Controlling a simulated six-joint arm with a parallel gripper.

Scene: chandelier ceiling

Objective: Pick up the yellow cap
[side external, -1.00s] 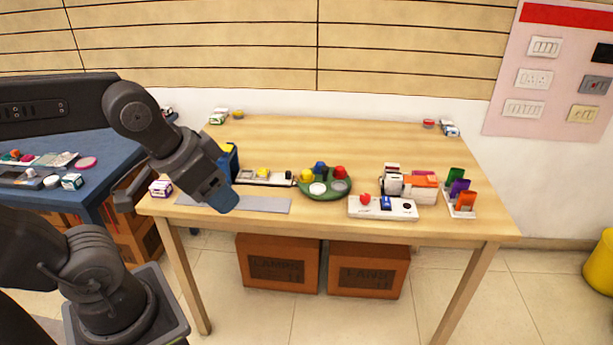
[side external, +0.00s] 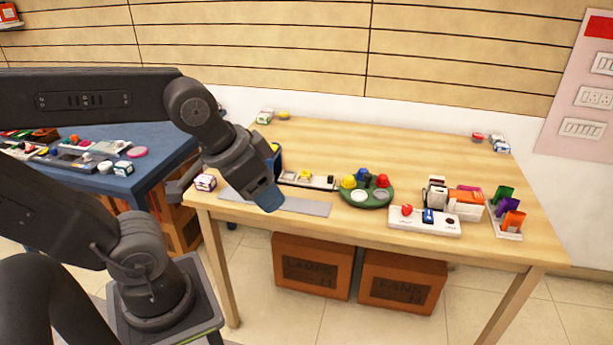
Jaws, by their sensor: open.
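A round green tray (side external: 380,203) holds a yellow cap (side external: 349,182) at its left, with a blue and a red piece and two pale round spots. Another small yellow piece (side external: 305,174) sits on a narrow black-and-white strip to the left; I cannot tell its exact shape. My gripper (side external: 274,178) is open, with blue finger parts, above the left part of the table. It is left of the green tray and apart from the yellow cap. The arm hides part of the table's left side and the strip's left end.
A grey flat plate (side external: 306,208) lies along the front edge. A white panel (side external: 425,224) with red and blue parts, orange-white boxes (side external: 466,204) and a coloured card rack (side external: 508,232) stand right. A small box (side external: 205,183) is at the left edge. The table's back middle is clear.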

